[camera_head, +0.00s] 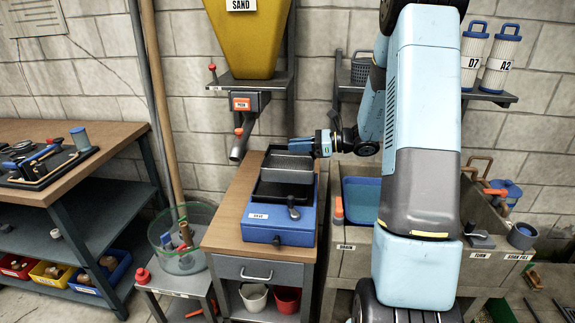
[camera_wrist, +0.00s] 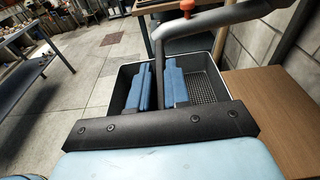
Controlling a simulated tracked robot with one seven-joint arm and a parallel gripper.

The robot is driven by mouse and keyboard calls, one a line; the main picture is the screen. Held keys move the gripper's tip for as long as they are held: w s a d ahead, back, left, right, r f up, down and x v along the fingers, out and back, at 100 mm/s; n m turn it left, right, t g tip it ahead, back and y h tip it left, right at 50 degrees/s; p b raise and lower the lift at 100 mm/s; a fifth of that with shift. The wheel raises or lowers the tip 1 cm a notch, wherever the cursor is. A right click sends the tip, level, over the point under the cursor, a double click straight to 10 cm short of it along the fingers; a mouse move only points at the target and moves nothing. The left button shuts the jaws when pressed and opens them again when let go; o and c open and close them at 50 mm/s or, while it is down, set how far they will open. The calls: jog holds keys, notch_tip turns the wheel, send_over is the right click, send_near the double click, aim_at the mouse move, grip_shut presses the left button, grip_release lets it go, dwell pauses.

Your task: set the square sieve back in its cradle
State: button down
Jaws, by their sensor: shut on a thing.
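The square sieve (camera_head: 287,169) is a grey, open-topped box in the head view. The cradle appears to be the black frame (camera_head: 272,190) on a blue base (camera_head: 280,237). The sieve is over its back part; whether they touch I cannot tell.
The blue base stands on a wooden-topped bench (camera_head: 225,232). A grey chute (camera_head: 242,140) under the yellow sand hopper (camera_head: 245,35) hangs close behind and left of the sieve. A grey sink unit (camera_head: 350,262) stands right of the bench. A clear bowl (camera_head: 172,255) stands left.

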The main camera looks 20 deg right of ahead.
aim_at(291, 163)
jog(key=w+f, duration=0.1)
jog(key=f, duration=0.1)
jog(key=w+a+f, duration=0.1)
jog(key=w+f, duration=0.2)
jog(key=shift+w+a+f, duration=0.1)
jog(key=shift+a+f, duration=0.2)
jog(key=shift+a, duration=0.05)
notch_tip(291, 163, down, 3)
jog(key=shift+w+f, duration=0.1)
jog(key=shift+f, duration=0.05)
jog(key=c, duration=1.1)
grip_release()
jog(key=shift+a, duration=0.1)
